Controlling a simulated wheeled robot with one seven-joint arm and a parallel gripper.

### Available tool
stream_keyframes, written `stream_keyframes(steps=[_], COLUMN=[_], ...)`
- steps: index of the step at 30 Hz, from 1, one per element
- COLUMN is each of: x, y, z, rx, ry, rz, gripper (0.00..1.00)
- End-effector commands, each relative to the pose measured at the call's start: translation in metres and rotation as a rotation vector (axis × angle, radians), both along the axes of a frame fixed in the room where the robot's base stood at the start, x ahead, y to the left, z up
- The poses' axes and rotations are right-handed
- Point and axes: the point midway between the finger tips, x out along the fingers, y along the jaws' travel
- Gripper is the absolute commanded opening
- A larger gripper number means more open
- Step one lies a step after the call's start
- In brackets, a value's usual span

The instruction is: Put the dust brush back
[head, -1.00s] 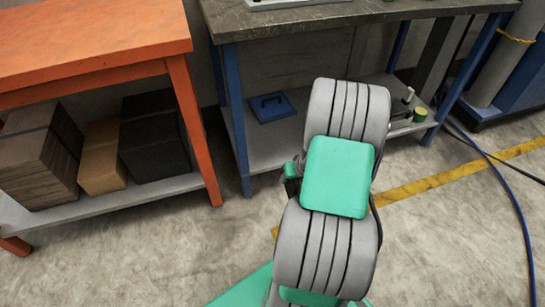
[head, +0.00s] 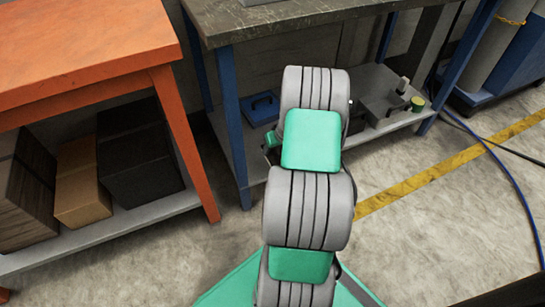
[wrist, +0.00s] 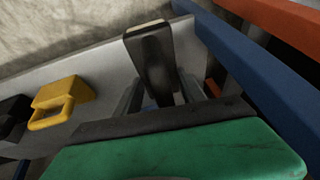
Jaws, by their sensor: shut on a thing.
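In the wrist view, my gripper (wrist: 160,90) is shut on the dust brush (wrist: 151,58), a dark block-like handle with a pale strip at its far end. A grey finger stands on each side of it. The brush is over or on a grey shelf surface; I cannot tell whether it touches.
The wrist view shows a yellow handled item (wrist: 60,100) and a black item (wrist: 13,116) at left, and a blue table leg (wrist: 245,70) at right. The head view shows a lower shelf (head: 375,140), a blue handled item (head: 261,108) and an orange table (head: 80,45).

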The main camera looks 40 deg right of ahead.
Motion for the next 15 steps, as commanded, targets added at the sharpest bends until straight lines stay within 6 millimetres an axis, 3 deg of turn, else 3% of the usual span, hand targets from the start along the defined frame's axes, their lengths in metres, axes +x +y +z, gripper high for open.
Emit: stream_keyframes(steps=[1, 6, 13, 15], x=[0.012, 0.036, 0.051, 0.050], y=[-0.009, -0.030, -0.044, -0.044], z=[-0.015, -0.051, -0.071, -0.085], rx=[-0.001, 0.000, 0.000, 0.002], ry=[-0.002, 0.000, 0.000, 0.002], rz=[0.001, -0.001, -0.005, -0.006], gripper=[0.03, 0.03, 0.03, 0.03])
